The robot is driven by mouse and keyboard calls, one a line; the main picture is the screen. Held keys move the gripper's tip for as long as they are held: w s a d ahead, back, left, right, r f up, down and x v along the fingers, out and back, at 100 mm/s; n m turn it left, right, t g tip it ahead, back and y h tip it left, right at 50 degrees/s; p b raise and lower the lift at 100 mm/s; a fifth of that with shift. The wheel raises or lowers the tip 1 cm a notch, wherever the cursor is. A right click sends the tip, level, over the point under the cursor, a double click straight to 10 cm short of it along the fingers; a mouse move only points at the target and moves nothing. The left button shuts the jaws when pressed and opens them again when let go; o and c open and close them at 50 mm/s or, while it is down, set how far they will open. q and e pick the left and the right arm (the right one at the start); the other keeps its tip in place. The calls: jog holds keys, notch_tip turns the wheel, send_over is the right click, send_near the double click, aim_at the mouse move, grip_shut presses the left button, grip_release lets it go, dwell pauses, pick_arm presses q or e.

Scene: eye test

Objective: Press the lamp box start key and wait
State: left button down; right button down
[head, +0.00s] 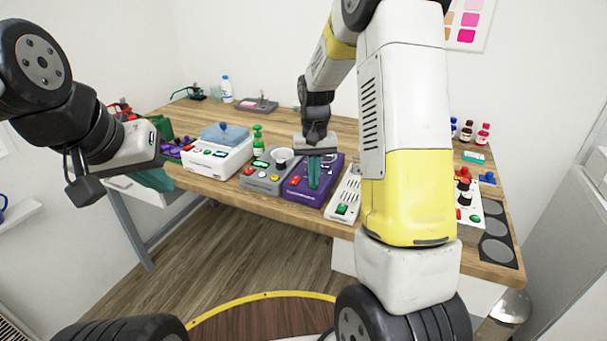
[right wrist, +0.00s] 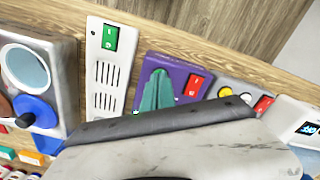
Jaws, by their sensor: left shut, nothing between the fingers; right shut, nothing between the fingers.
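Several control boxes stand in a row on the wooden table; I cannot tell for sure which is the lamp box. The purple box (head: 327,163) has a red key (head: 296,181) at its front; in the right wrist view this red key (right wrist: 194,85) is beside my fingers. My right gripper (head: 313,185) is shut and empty, its teal fingers pointing down over the purple box's front. They also show in the right wrist view (right wrist: 158,78) and hide part of that box; contact is unclear. My left gripper (head: 158,181) is shut and empty, off the table's left front.
Left of the purple box are a grey box (head: 262,180) with coloured buttons and a white box (head: 230,160) with a blue lid. Right of it is a slotted white box (head: 338,203) with a green switch. My right arm hides part of the table's right side.

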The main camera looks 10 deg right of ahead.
jog(key=shift+f, duration=0.15)
notch_tip(320, 180, up, 8)
dwell(1.1)
jog(key=s+r+t+y, duration=0.1)
jog(key=s+r+t, duration=0.2)
jog(key=s+r, duration=0.75)
jog(key=s+a+r+n+t+y, duration=0.1)
jog(key=s+a+t, duration=0.1)
jog(key=s, duration=1.1)
jog(key=shift+s+t, duration=0.4)
jog(key=shift+t, duration=0.2)
